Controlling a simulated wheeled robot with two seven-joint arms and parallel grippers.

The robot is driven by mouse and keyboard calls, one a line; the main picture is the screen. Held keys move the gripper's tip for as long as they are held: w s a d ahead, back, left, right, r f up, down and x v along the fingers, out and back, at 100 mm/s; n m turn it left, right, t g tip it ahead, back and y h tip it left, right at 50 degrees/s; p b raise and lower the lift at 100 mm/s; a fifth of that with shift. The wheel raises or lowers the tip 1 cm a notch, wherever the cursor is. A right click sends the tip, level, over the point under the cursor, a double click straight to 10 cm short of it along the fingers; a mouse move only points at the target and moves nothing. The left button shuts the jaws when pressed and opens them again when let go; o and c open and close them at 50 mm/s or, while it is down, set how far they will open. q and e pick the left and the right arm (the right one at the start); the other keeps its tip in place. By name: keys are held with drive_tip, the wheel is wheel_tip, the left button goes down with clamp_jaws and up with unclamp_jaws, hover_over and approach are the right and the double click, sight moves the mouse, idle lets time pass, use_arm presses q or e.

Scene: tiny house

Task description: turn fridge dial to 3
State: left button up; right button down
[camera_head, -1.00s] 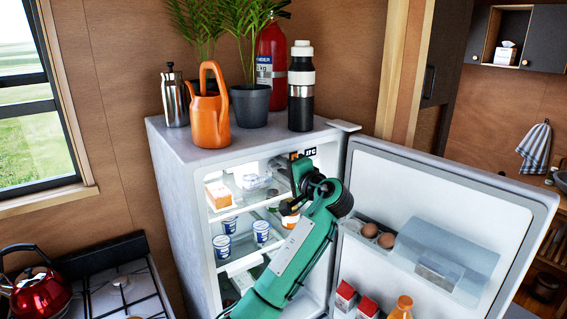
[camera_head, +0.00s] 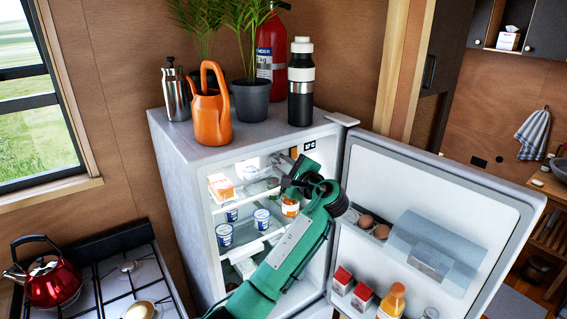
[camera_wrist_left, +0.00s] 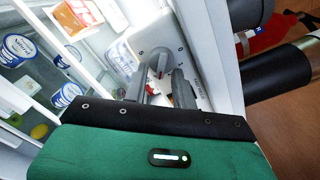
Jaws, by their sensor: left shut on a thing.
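The grey fridge (camera_head: 180,155) stands with its door open. In the left wrist view a grey dial (camera_wrist_left: 158,62) sits on a white housing inside the fridge, with small marks and digits beside it; I cannot read its setting surely. My left gripper (camera_wrist_left: 163,82) is shut on the dial, one finger on each side. In the head view my left gripper (camera_head: 293,172) reaches into the upper right of the fridge interior and hides the dial. A small dark temperature display (camera_head: 309,146) shows above it, its figures hard to read. My right gripper is not in view.
The open door (camera_head: 440,180) stands close to the right of my arm, with eggs, cartons and a bottle on its shelves. Yogurt cups (camera_head: 224,235) stand on the inner shelves. A watering can (camera_head: 211,110), plant pot and flasks stand on top. A stove with a red kettle (camera_head: 50,282) is at left.

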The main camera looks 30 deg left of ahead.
use_arm(q)
drive_tip(key=shift+m, duration=0.5)
drive_tip(key=shift+f, duration=0.1)
drive_tip(key=o, duration=1)
drive_tip(key=b+v, duration=0.6)
drive_tip(key=v, duration=0.8)
drive_tip(key=shift+b, duration=0.35)
